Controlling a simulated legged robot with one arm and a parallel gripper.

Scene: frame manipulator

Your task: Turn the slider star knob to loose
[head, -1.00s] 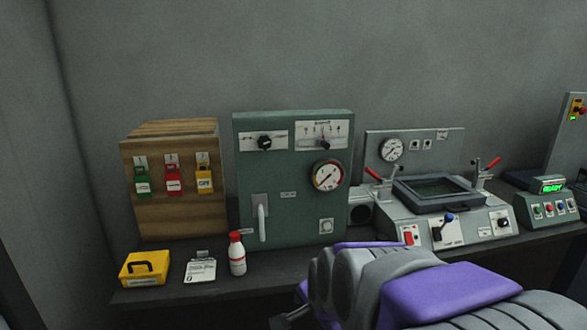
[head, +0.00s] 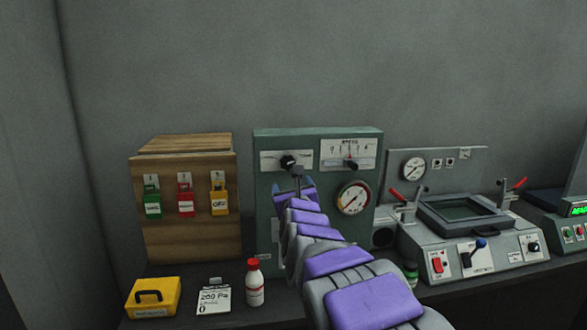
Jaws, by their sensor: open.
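The green panel (head: 268,139) stands upright on the bench and carries two black knobs on white plates. The left knob (head: 288,161) sits on a plate with a line of markings. The right knob (head: 351,165) sits under a numbered scale (head: 350,146). I cannot tell from the labels which is the slider star knob. My gripper (head: 297,174) is open and reaches to just below the left knob. Whether the jaws touch the left knob is too small to tell.
A round gauge (head: 353,198) is on the panel's right. A wooden box (head: 187,240) with coloured tags stands left. A machine with red levers (head: 470,250) is at right.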

